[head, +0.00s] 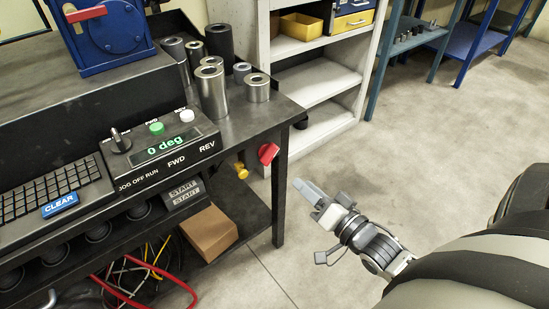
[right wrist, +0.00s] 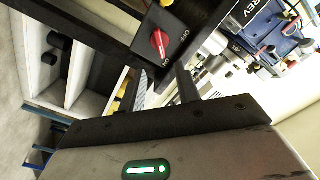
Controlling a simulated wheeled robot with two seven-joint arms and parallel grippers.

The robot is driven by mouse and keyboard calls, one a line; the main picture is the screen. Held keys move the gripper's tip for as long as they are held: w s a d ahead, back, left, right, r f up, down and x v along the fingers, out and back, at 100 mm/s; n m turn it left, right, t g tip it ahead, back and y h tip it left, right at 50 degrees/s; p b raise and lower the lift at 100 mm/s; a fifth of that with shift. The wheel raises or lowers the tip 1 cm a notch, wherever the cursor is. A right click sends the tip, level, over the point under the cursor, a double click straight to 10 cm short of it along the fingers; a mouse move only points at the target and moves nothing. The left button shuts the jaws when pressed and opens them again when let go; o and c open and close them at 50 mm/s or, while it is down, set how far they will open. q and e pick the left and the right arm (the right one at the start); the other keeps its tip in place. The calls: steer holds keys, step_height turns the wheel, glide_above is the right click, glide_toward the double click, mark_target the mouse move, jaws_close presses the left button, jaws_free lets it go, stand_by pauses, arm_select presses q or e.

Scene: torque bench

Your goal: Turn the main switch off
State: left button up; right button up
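The main switch is a red rotary knob (head: 268,153) on the front right of the dark bench. In the right wrist view the red knob (right wrist: 160,42) sits on a black plate with ON and OFF lettering. Its long axis seems to lie nearer the ON lettering, but its exact setting is hard to tell. My right gripper (head: 307,191) is below and to the right of the knob, apart from it. In the right wrist view its two fingers (right wrist: 163,88) stand apart with nothing between them. My left gripper is not in view.
A control panel (head: 163,150) reading 0 deg is on the bench (head: 262,122), left of the switch. Metal cylinders (head: 212,91) stand near the bench corner. A bench leg (head: 280,200) is left of my right gripper. Open floor (head: 430,150) lies to the right.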

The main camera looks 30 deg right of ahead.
mark_target(273, 158)
steer(key=w, duration=0.3)
steer(key=w+b, duration=0.1)
steer(key=w, duration=0.3)
steer(key=w+a, duration=0.1)
steer(key=w, duration=0.3)
steer(key=shift+w, duration=0.15)
jaws_close()
